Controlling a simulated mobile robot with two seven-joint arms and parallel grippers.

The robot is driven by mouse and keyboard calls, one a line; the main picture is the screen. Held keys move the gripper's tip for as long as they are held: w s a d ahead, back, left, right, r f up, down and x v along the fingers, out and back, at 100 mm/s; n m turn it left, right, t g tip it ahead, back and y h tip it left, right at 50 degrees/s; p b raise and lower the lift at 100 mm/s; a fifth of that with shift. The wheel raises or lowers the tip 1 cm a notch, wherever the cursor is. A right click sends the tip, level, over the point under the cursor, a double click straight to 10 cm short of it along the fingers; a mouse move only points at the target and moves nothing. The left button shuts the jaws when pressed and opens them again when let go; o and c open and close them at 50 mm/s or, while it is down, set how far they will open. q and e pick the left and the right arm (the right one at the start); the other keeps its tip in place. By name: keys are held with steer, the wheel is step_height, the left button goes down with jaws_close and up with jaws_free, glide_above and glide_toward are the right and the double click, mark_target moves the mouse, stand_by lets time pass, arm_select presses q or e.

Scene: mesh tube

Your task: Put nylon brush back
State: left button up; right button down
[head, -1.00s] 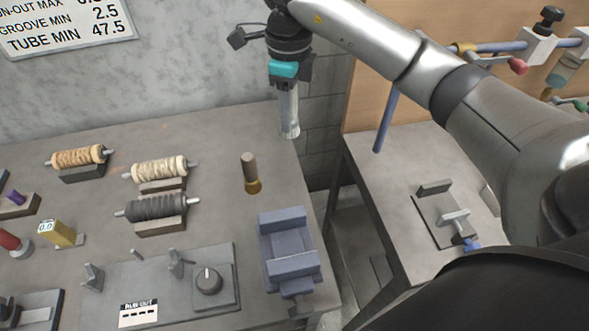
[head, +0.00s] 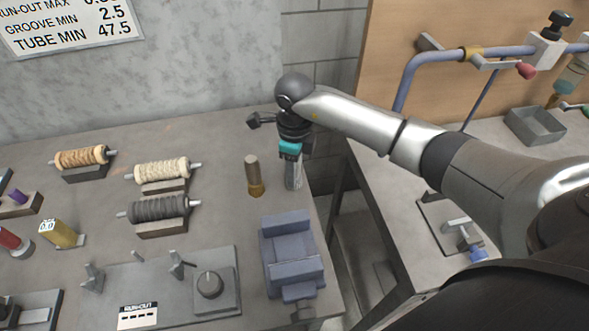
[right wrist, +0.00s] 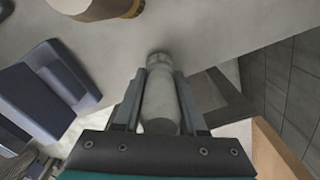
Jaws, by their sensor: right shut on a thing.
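My right gripper (head: 291,160) is shut on a pale grey cylinder with a lighter ribbed end, which I take to be the nylon brush (head: 294,182). It hangs about upright, ribbed end down, over the right edge of the bench. In the right wrist view the brush (right wrist: 160,98) lies between the two fingers (right wrist: 159,112). I cannot tell whether its lower end touches the bench. A similar brush with a brown handle and brass-coloured end (head: 254,177) stands upright just left of it. My left gripper is not in view.
A blue-grey vise-like block (head: 291,257) sits in front of the brush. Several rollers on stands, such as the dark one (head: 158,208), lie to the left. A run-out fixture (head: 165,288) is at the front. A gap separates the bench from a second table (head: 410,205).

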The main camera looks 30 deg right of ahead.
steer(key=shift+c, duration=2.3)
jaws_free()
step_height(320, 180, up, 12)
steer(key=shift+r, duration=0.1)
